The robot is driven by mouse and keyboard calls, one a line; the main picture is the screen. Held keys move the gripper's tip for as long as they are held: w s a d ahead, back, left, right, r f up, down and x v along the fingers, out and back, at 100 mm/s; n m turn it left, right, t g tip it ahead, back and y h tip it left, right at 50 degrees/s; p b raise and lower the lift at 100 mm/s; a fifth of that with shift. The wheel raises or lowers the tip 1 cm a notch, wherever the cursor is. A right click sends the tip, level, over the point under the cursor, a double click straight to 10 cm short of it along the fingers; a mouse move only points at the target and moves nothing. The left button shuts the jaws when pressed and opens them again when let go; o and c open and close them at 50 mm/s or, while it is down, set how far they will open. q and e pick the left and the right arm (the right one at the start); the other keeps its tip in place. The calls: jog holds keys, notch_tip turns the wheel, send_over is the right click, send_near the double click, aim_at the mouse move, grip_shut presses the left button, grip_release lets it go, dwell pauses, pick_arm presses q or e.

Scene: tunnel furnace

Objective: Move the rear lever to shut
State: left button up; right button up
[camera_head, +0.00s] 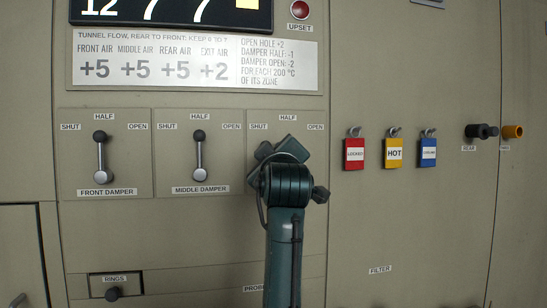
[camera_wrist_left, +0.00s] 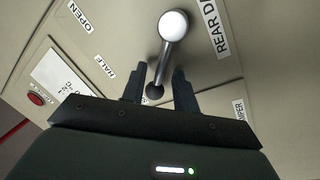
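The rear damper lever (camera_wrist_left: 165,55) shows in the left wrist view, with a bright round pivot end and a dark knob. It points away from the OPEN label and leans past HALF toward the side away from OPEN. My left gripper (camera_wrist_left: 159,78) has its two fingers apart on either side of the lever near the knob; firm contact does not show. In the head view my left gripper (camera_head: 283,158) covers the rear damper lever. The SHUT label of the rear damper (camera_head: 258,126) shows there at the panel's upper left. My right gripper is in neither view.
The front damper lever (camera_head: 101,158) and middle damper lever (camera_head: 198,156) stand upright at HALF, left of my arm. Red, yellow and blue tags (camera_head: 395,153) hang on the right.

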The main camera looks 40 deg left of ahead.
pick_arm(q)
jog(key=b+v, duration=0.2)
jog(key=v, duration=1.1)
jog(key=shift+b, duration=0.35)
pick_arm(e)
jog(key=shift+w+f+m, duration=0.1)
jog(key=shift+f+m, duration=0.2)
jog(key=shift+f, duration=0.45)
pick_arm(q)
jog(key=shift+s, duration=0.1)
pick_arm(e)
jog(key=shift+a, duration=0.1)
